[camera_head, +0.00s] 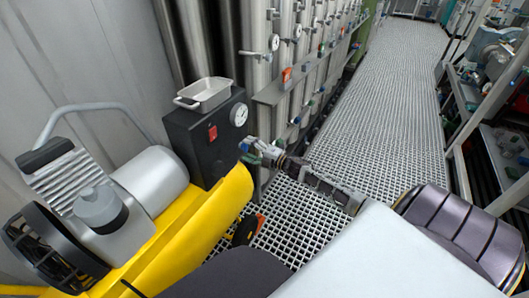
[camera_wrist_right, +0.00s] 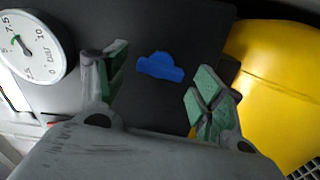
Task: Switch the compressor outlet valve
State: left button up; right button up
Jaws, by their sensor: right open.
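The compressor has a yellow body (camera_head: 170,255) and stands at the left in the head view. Its black box (camera_head: 185,145) carries a round white gauge (camera_head: 239,114) and a red switch (camera_head: 213,132). In the right wrist view, a blue valve handle (camera_wrist_right: 160,67) shows against the black box face, between and beyond my fingers. My right gripper (camera_head: 256,150) is at the box's right side, low down. It is open and empty, with green finger pads around the handle's line but apart from it (camera_wrist_right: 159,88). My left gripper is not in view.
A grey metal tray (camera_head: 204,95) sits on top of the black box. Tall steel vessels with valves (camera_head: 285,45) stand behind my right gripper. The grated walkway (camera_head: 385,110) is open, with racks (camera_head: 490,130) along its right side.

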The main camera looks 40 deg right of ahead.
jog(key=v, duration=1.1)
jog(key=shift+s+d, duration=0.15)
jog(key=shift+s, duration=0.15)
dwell(0.4)
jog(key=shift+f, duration=0.1)
dwell(0.6)
